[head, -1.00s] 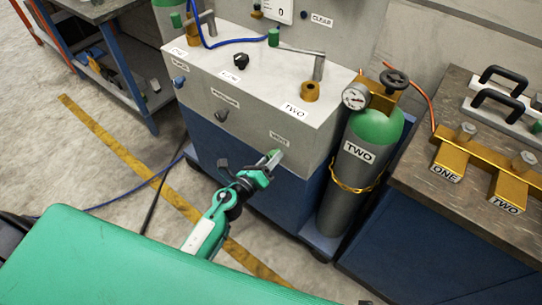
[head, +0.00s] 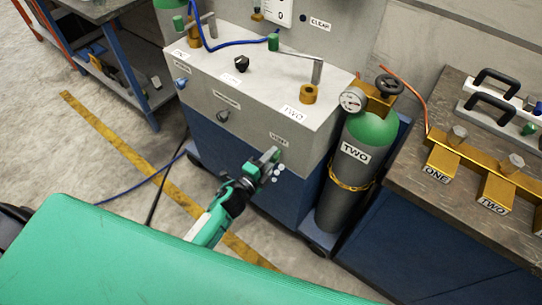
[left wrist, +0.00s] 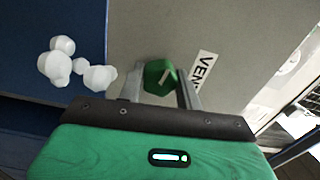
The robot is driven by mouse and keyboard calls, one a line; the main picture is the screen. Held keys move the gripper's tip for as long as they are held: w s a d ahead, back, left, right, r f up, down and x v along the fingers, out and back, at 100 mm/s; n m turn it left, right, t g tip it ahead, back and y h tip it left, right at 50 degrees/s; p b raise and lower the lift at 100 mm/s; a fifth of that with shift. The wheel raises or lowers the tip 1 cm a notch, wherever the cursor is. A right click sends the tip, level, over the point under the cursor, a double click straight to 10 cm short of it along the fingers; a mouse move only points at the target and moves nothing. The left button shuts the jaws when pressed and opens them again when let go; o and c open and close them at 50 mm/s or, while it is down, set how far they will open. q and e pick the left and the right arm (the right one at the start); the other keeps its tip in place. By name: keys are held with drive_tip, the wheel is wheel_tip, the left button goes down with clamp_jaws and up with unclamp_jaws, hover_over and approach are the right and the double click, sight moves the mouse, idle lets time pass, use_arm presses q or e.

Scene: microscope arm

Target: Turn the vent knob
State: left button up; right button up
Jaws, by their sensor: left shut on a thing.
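The vent knob (left wrist: 160,77) is green with a pale line on its face, on the grey front panel beside the VENT label (head: 279,139). The label also shows in the left wrist view (left wrist: 201,72), turned on its side. My left gripper (head: 269,158) is at the panel just below the label, shut on the knob. In the left wrist view its two fingers (left wrist: 160,85) stand on either side of the knob. In the head view the gripper largely hides the knob. Several white puffs (left wrist: 62,68) show beside the gripper, also in the head view (head: 277,173). My right gripper is not in view.
The grey cabinet (head: 240,105) carries other knobs, brass fittings and a blue hose. A gas cylinder (head: 345,190) labelled TWO stands close to its right. A bench (head: 410,170) with brass blocks is farther right. Open floor lies left.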

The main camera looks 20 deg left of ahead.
use_arm(q)
drive_tip(key=shift+n+p, duration=0.3)
drive_tip(key=shift+n, duration=0.7)
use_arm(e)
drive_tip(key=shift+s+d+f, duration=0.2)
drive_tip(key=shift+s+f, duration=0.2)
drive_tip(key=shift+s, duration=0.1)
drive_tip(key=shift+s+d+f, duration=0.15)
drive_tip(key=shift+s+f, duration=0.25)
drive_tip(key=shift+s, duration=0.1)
use_arm(q)
drive_tip(key=o, duration=1)
drive_tip(key=shift+s, duration=0.1)
drive_tip(key=b+v, duration=0.1)
drive_tip(key=v, duration=1.2)
drive_tip(key=shift+s+a, duration=0.15)
drive_tip(key=shift+s, duration=0.2)
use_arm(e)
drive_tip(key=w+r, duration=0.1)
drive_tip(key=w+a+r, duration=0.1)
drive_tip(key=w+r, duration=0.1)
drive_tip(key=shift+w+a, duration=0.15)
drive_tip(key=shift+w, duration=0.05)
